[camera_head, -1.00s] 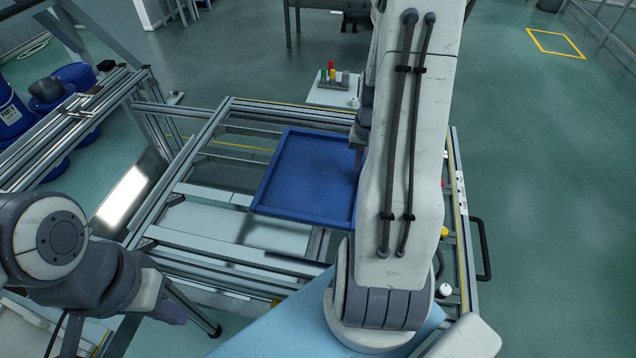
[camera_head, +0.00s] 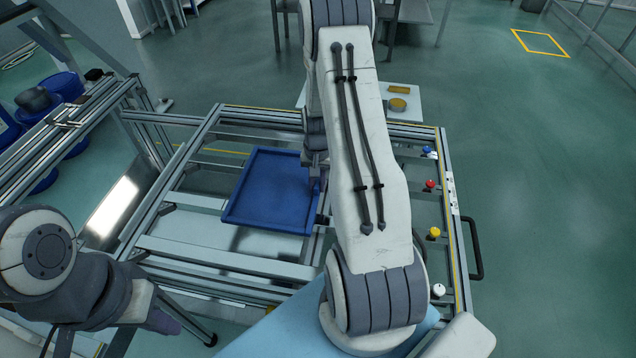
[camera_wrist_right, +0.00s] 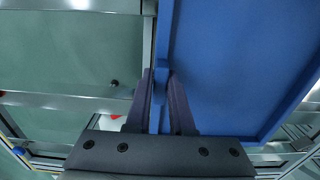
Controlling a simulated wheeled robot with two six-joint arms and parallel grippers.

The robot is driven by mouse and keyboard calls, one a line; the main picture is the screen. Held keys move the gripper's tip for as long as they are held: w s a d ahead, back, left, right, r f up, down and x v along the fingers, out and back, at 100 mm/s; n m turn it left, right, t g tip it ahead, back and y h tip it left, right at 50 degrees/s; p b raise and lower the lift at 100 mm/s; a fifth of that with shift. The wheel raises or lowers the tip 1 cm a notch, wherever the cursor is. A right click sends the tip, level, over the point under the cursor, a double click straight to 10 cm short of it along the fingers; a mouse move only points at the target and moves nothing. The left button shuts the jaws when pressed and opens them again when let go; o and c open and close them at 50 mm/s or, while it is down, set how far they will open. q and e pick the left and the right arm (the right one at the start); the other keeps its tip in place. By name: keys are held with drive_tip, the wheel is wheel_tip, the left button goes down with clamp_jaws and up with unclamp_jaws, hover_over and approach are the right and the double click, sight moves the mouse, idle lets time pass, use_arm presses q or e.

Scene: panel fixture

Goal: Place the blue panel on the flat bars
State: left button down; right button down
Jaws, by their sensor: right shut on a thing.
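The blue panel (camera_head: 268,190) is a shallow rimmed tray shape over the middle of the metal frame, roughly level. My right gripper (camera_head: 316,178) is shut on its right edge. In the right wrist view, the two dark fingers (camera_wrist_right: 160,88) clasp the rim of the panel (camera_wrist_right: 235,65). Flat bars cross the frame: one (camera_head: 225,257) lies in front of the panel, another (camera_head: 195,196) runs to its left side. Whether the panel touches the bars is hidden. My left gripper (camera_head: 163,321) is low at the left, away from the panel; its fingers are unclear.
Blue, red, yellow and white knobs (camera_head: 433,233) line the frame's right rail, beside a black handle (camera_head: 476,248). A small white table (camera_head: 408,105) stands behind. A second metal rack (camera_head: 70,120) and blue barrels (camera_head: 66,86) are at the left. My right arm covers the frame's right part.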

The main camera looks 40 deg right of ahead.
drive_tip(key=shift+f, duration=0.15)
drive_tip(key=c, duration=0.8)
unclamp_jaws()
